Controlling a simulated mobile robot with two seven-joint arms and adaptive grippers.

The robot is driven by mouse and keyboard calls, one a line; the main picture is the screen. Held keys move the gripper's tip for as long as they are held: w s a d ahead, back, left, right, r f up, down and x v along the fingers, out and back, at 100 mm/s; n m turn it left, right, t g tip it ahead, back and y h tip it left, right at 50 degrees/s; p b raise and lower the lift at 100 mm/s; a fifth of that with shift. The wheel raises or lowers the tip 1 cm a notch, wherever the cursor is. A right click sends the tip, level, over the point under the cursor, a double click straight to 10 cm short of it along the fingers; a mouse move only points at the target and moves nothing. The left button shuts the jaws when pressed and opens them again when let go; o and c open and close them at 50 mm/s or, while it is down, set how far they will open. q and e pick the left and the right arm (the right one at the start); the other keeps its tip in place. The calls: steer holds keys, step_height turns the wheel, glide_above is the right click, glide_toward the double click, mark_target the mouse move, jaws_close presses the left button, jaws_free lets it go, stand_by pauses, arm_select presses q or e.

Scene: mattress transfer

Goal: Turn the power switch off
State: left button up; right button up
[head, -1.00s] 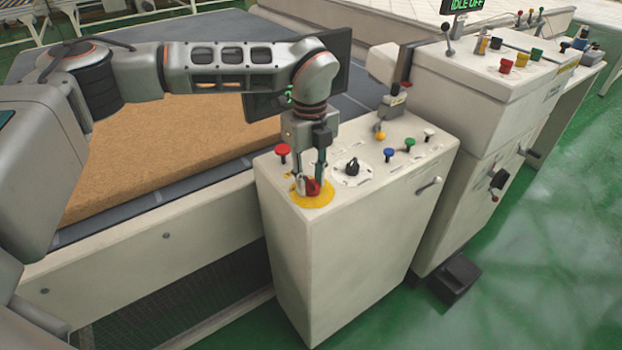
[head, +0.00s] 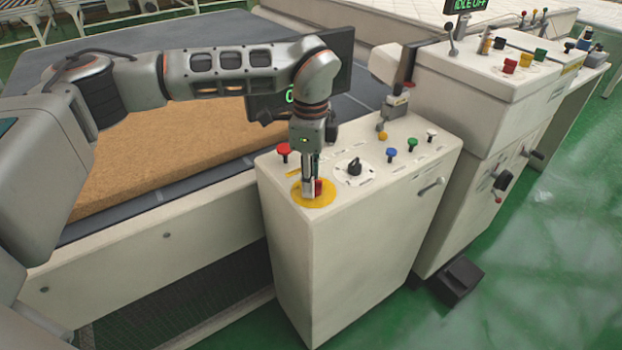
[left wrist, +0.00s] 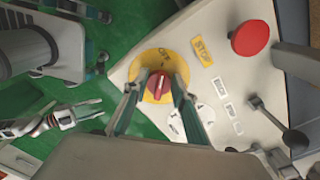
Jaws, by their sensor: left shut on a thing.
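The power switch is a red rotary knob (left wrist: 158,86) on a round yellow plate (left wrist: 150,72) at the near left corner of the cream console top. In the left wrist view its ridge points up the picture, roughly toward the "OFF" lettering. My left gripper (head: 312,188) points straight down over the plate and is shut on the knob, a finger on each side. In the head view the fingers partly hide the knob. What looks like my right gripper (left wrist: 88,110) shows small at the left of the left wrist view, over green floor.
A red mushroom button (head: 284,150) stands close behind my left gripper, and a black selector knob (head: 355,167) to its right. Blue (head: 391,153) and green (head: 412,144) buttons are farther right.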

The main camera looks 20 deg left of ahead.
arm_select(q)
steer(key=shift+n, duration=0.3)
steer(key=o, duration=1.1)
steer(key=shift+c, duration=0.2)
steer(key=shift+r, duration=0.15)
step_height(320, 180, up, 12)
